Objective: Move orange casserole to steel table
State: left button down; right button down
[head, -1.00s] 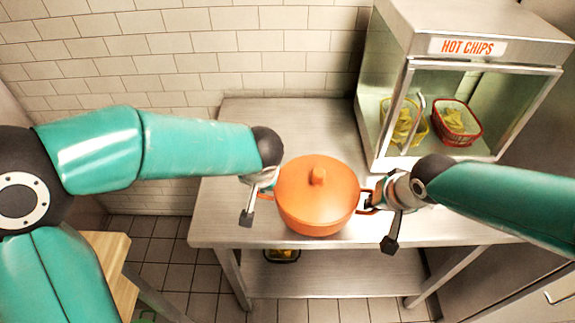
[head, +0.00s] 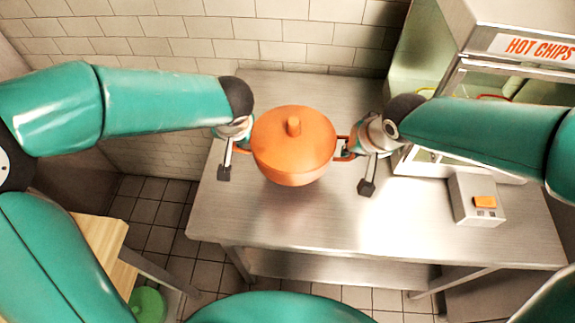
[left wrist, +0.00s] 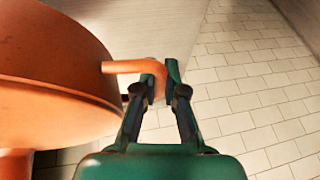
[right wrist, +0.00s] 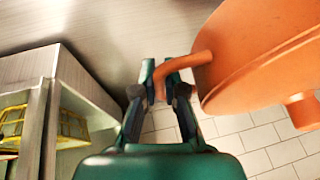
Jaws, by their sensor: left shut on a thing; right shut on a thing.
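The orange casserole (head: 293,150) has its lid on and is upright between my two grippers, over the steel table (head: 310,220). My left gripper (head: 236,150) is shut on its left handle, which also shows between the fingers in the left wrist view (left wrist: 150,72). My right gripper (head: 352,150) is shut on its right handle, seen between the fingers in the right wrist view (right wrist: 172,75). The pot appears to be held above the table top, but its underside is hidden in the head view, so the gap cannot be judged.
A glass-fronted HOT CHIPS cabinet (head: 530,48) stands on the table's right, with a small grey box with an orange switch (head: 478,200) in front. A yellow basket (right wrist: 75,125) shows inside the cabinet. A wooden surface (head: 85,240) is at lower left. The table's front middle is clear.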

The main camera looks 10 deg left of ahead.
pick_arm(q)
jog(key=shift+a+r, duration=0.1)
jog(key=shift+a, duration=0.3)
pick_arm(e)
jog(key=shift+w+a+r, duration=0.1)
jog(key=shift+w+a, duration=0.05)
jog(key=shift+a, duration=0.3)
